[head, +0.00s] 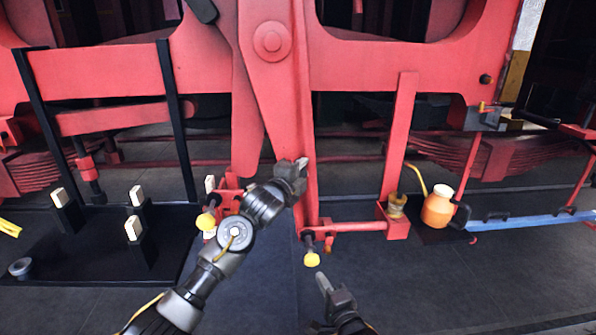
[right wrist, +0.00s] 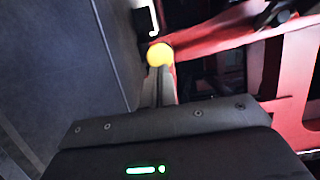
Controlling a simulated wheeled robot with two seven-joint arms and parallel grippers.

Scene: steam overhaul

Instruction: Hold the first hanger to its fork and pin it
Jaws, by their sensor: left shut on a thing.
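A long red hanger (head: 303,125) hangs down in the middle of the head view. My left gripper (head: 300,168) is shut on it about midway down. The hanger's lower end meets a red bracket (head: 345,227), apparently the fork; their exact fit is too small to tell. A pin with a yellow knob (head: 312,259) sticks out below that end towards me. My right gripper (head: 322,280) is just below the knob, its fingers apparently together. In the right wrist view the yellow knob (right wrist: 160,54) is at its fingertips (right wrist: 160,72); I see no clear grip on it.
Another yellow knob (head: 206,221) is to the left. A black mat (head: 100,262) with several pale-topped posts lies at the left. An orange can (head: 438,209) and a blue bar (head: 525,221) are at the right. A red upright (head: 400,140) stands between. The front floor is clear.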

